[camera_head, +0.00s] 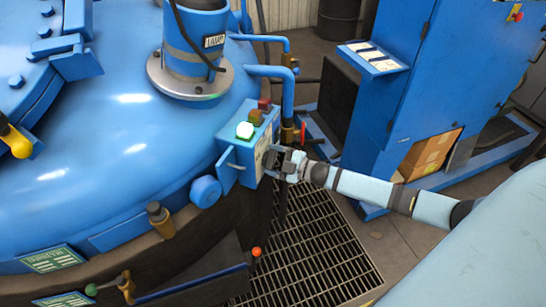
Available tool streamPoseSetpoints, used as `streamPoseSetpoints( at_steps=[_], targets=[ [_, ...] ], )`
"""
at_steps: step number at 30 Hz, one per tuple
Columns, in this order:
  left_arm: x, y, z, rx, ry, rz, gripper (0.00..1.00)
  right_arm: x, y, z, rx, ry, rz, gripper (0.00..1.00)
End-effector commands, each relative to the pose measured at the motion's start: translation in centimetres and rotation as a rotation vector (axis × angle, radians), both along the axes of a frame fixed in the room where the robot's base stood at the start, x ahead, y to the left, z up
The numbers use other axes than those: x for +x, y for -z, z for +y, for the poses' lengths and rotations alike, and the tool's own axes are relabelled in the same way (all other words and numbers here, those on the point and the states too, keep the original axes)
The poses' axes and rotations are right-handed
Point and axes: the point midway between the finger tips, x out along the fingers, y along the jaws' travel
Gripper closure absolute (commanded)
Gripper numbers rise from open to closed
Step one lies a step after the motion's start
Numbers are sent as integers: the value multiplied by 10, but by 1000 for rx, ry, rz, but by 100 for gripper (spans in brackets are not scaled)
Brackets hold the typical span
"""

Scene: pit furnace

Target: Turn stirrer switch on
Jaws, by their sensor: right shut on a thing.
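A blue control box (232,148) is mounted at the edge of the big blue furnace lid. My right gripper (274,163) reaches in from the right and is at the box's right face, which bears a pale label. It is shut on the stirrer switch there. The fingers hide the switch, so I cannot tell its position. My left gripper is not in view.
Blue pipes (288,95) rise right of the box. A floor grating (310,250) lies below my arm. A tall blue cabinet (440,80) stands at the right.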

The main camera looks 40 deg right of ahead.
Motion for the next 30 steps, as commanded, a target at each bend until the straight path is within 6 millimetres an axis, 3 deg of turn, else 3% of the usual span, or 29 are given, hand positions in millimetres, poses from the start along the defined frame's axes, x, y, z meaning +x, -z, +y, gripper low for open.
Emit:
streamPoseSetpoints(
  at_steps=[9,26,27,30],
  targets=[
    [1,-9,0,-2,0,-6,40,0,1,0,108,0,70,52],
    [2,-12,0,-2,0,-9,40,0,1,0,135,0,86,52],
    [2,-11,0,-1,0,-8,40,0,1,0,135,0,86,24],
    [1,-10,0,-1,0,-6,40,0,1,0,134,0,85,3]
  ],
)
